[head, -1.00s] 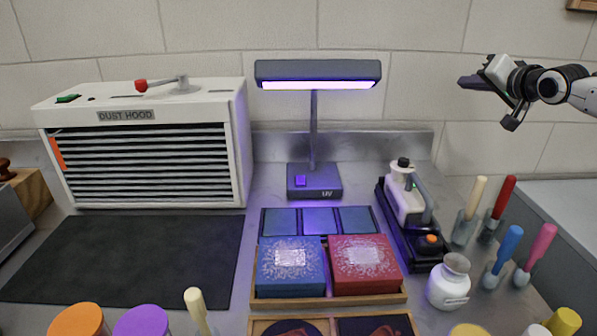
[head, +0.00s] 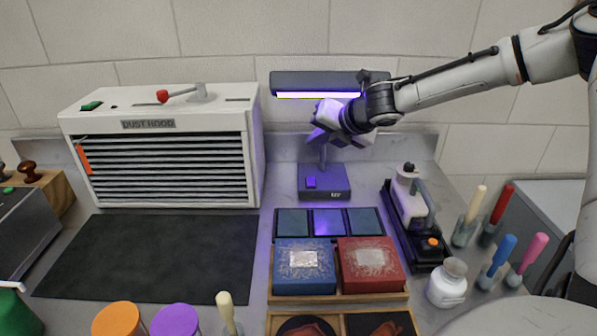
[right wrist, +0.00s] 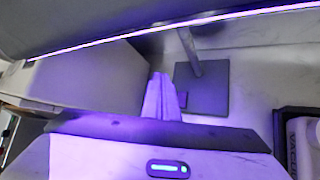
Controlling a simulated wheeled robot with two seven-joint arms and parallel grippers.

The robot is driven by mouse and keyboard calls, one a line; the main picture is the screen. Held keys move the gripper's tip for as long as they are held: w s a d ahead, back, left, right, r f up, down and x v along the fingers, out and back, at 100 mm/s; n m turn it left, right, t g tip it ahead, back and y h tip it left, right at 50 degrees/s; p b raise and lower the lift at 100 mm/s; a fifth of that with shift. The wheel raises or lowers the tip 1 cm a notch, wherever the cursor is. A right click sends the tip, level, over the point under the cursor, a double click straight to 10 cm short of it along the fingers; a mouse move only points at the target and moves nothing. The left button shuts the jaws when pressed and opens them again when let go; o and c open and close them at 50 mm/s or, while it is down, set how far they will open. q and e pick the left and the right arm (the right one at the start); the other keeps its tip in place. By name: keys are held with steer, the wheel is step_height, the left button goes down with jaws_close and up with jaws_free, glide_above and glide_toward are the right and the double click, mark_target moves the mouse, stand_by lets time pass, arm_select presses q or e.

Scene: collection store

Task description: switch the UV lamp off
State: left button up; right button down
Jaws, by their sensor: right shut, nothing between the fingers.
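The UV lamp (head: 325,190) stands on the bench with a dark square base, a thin post and a long hood (head: 310,80). Its tube (head: 290,95) glows violet. A purple switch (head: 311,183) sits on the base's left front. My right gripper (head: 318,138) is shut and empty, just below the hood and above the base, in front of the post. In the right wrist view, the closed fingers (right wrist: 161,95) appear beside the lamp base (right wrist: 208,90); the switch (right wrist: 181,99) is partly hidden behind them. My left gripper is out of view.
The dust hood (head: 165,150) with a red lever stands at left, a black mat (head: 145,255) before it. Tiles and blue and red boxes (head: 305,258) lie in front of the lamp. A white device (head: 408,205) and brushes stand at right.

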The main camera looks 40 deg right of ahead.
steer(key=shift+a, duration=0.1)
steer(key=b, duration=0.6)
glide_above(314, 182)
step_height(314, 182, down, 8)
steer(key=shift+f, duration=0.4)
stand_by(0.7)
steer(key=shift+f, duration=0.15)
stand_by(0.9)
steer(key=shift+f+b, duration=0.25)
steer(key=shift+b, duration=0.15)
